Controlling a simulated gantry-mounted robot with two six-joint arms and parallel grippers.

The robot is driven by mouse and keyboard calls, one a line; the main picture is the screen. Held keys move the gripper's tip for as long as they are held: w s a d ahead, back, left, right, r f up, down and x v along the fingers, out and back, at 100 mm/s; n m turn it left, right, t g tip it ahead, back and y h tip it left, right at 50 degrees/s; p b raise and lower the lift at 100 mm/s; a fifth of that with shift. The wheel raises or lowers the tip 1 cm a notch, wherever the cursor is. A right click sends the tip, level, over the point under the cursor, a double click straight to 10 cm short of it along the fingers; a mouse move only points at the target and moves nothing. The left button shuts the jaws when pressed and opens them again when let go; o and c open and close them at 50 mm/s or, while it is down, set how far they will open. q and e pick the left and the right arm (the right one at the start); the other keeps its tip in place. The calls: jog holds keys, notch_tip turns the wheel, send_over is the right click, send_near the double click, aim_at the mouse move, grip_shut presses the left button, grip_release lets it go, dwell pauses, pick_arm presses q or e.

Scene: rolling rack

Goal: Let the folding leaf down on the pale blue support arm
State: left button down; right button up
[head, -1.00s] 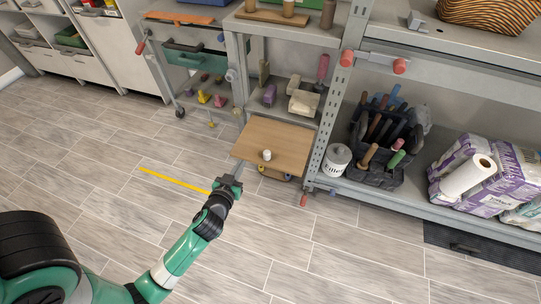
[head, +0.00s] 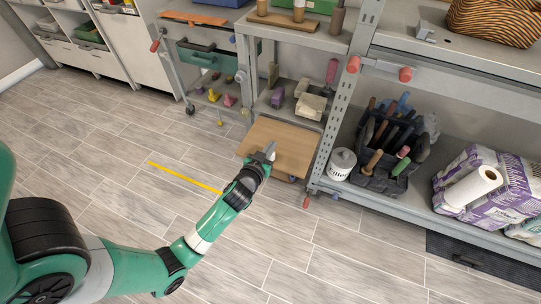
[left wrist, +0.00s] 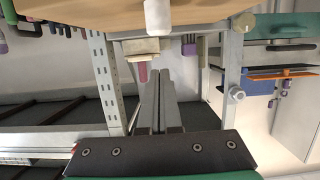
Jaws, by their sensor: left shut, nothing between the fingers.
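The folding leaf (head: 296,146) is a tan wooden board on the front of the middle rack in the head view. It fills the top edge of the left wrist view (left wrist: 90,12), where a white knob (left wrist: 158,18) sticks out from it. My left gripper (head: 271,147) is shut and empty, over the leaf in the head view and hiding the knob there. Its fingers (left wrist: 159,82) point toward the rack, a little apart from the knob in the wrist picture. I cannot make out the pale blue support arm. My right gripper is not in view.
A perforated rack post (head: 335,115) stands right of the leaf. Shelf items include a pale block (head: 311,106). A black tool caddy (head: 385,165) and a white canister (head: 341,163) stand to the right. The floor in front is clear, with a yellow strip (head: 185,177).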

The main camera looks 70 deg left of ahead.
pick_arm(q)
jog(key=f, duration=0.2)
jog(key=f+b, duration=0.1)
jog(key=shift+s+d+f, duration=0.15)
jog(key=shift+s+d, duration=0.05)
jog(key=shift+s, duration=0.05)
jog(key=shift+w, duration=0.1)
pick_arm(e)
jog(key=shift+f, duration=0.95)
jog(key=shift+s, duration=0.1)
pick_arm(q)
jog(key=shift+f+b, duration=0.75)
jog(key=shift+b, duration=0.05)
jog(key=shift+r, duration=0.1)
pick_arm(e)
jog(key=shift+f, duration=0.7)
pick_arm(q)
jog(key=r+p, duration=0.4)
jog(key=r, duration=0.1)
jog(key=shift+s+d+r+p, duration=0.1)
jog(key=shift+s+d+p, duration=0.2)
jog(key=shift+p, duration=0.1)
jog(key=f+v, duration=0.1)
jog(key=v, duration=0.8)
jog(key=shift+s, duration=0.15)
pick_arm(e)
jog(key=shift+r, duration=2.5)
